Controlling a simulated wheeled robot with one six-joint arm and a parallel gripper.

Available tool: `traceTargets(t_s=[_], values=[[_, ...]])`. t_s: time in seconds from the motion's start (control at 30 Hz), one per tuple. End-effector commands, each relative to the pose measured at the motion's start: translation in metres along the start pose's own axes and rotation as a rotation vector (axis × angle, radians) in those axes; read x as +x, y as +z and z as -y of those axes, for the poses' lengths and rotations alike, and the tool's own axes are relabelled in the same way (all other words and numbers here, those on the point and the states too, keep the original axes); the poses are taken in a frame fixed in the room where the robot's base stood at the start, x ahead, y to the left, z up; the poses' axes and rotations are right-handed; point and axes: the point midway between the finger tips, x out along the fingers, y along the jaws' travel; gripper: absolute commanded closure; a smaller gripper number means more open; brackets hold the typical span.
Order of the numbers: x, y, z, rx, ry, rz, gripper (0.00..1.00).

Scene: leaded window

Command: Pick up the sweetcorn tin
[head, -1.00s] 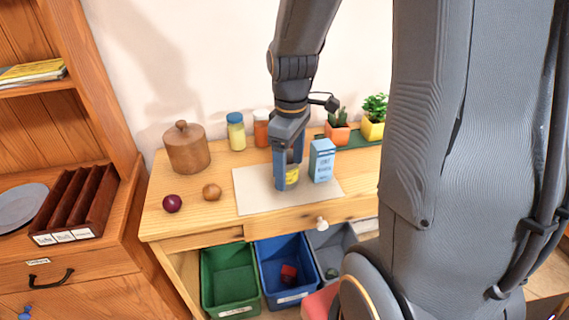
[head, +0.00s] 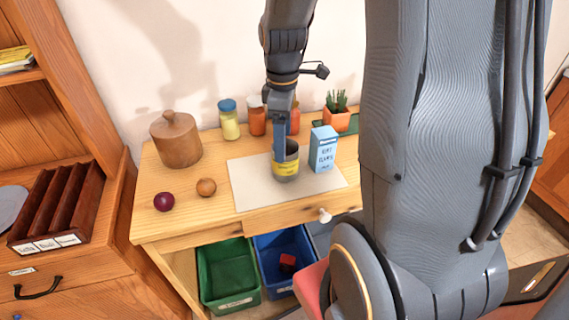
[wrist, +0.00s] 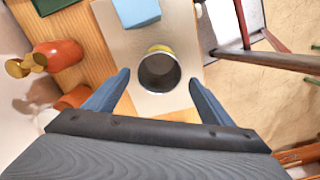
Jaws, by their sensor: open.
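The sweetcorn tin (head: 286,169), with a yellow label and a dark, hollow-looking top, stands upright on the pale mat (head: 246,190) on the wooden table. In the wrist view the tin (wrist: 159,72) shows from above, roughly centred between the fingertips and slightly beyond them. My gripper (wrist: 160,80) is open, with clear gaps between its blue fingers and the tin. In the head view my gripper (head: 281,150) points down at the tin, and one finger covers part of its left side. The other finger is hard to make out there.
A blue carton (head: 322,150) stands close right of the tin. Jars (head: 229,120), a wooden canister (head: 176,140) and a cactus pot (head: 336,118) stand along the back. An onion (head: 206,187) and a plum-coloured ball (head: 164,202) lie left. Green (head: 228,270) and blue bins sit below.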

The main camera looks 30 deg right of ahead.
Motion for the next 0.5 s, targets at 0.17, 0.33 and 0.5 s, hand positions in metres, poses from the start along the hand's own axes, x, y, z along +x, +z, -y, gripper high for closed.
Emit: traceTargets(t_s=[0.17,0.33,0.5], values=[[0.006,0.0,-0.001,0.002,-0.001,0.0,0.24],[0.018,0.001,-0.001,0.003,-0.003,0.001,0.24],[0.033,0.002,-0.001,0.004,-0.002,0.001,0.24]])
